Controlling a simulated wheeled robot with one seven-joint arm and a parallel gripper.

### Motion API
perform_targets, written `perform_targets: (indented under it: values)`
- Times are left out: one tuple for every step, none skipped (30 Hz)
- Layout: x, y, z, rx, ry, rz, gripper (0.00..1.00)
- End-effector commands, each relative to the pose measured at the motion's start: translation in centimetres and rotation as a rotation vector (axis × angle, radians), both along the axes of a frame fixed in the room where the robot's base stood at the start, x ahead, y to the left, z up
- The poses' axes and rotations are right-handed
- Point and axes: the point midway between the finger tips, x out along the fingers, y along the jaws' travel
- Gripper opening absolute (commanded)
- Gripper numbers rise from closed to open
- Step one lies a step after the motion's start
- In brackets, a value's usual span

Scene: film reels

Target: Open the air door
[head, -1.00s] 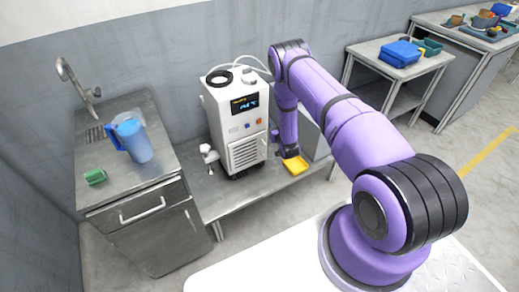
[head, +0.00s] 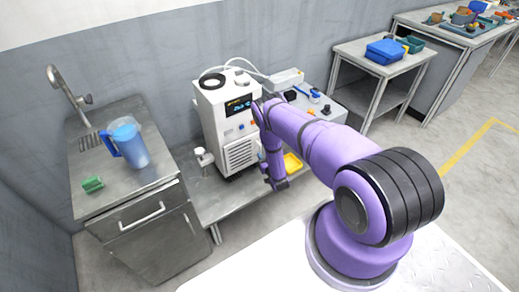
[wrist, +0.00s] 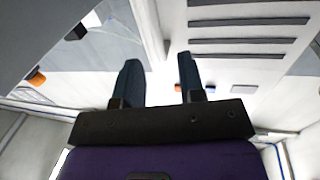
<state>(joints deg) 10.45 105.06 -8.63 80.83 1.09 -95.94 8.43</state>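A white machine (head: 222,115) with a lit display stands on the low metal bench. Its front has a slatted grille panel (head: 240,153), the only part I see that could be the air door; it looks shut. In the wrist view the grille slats (wrist: 250,37) lie at the upper right, beyond my fingers. My gripper (wrist: 159,65) is open, with its two dark fingers apart and nothing between them. In the head view my arm's end is at the machine's front right, by the grille; the fingertips cannot be made out there. I cannot tell whether they touch the panel.
A yellow tray (head: 292,163) lies on the bench right of my arm's end. A grey unit (head: 318,103) with small items stands right of the machine. A white tap-like part (head: 204,157) sticks out at the machine's left. A blue jug (head: 130,142) stands on the sink cabinet.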

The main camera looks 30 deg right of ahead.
Motion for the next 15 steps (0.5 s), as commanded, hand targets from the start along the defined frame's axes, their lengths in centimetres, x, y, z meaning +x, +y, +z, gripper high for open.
perform_targets:
  values:
    - [1.0,-0.1,0.0,0.000,-0.003,0.001,0.36]
    - [1.5,-0.2,0.0,0.000,-0.003,0.001,0.36]
    - [2.1,-0.3,0.0,0.000,-0.003,0.001,0.36]
    - [2.6,-0.4,0.1,0.000,-0.002,0.001,0.36]
    - [3.0,-0.5,0.1,0.000,-0.003,0.001,0.36]
    - [3.5,-0.5,0.0,0.000,-0.002,0.001,0.36]
    - [3.8,-0.6,0.0,0.000,-0.002,0.001,0.36]
    - [4.1,-0.6,0.0,0.000,-0.002,0.001,0.36]
    - [4.5,-0.7,0.0,0.000,-0.001,0.000,0.36]
    - [4.7,-0.7,0.0,0.000,-0.001,0.000,0.36]
    - [4.9,-0.8,0.0,0.000,0.000,0.000,0.36]
    - [5.0,-0.8,0.0,0.000,0.000,0.000,0.36]
    - [5.2,-0.8,0.0,0.000,0.000,0.000,0.36]
    - [5.2,-0.8,0.0,0.000,0.000,0.000,0.36]
    - [5.3,-0.8,0.0,0.000,0.000,0.000,0.36]
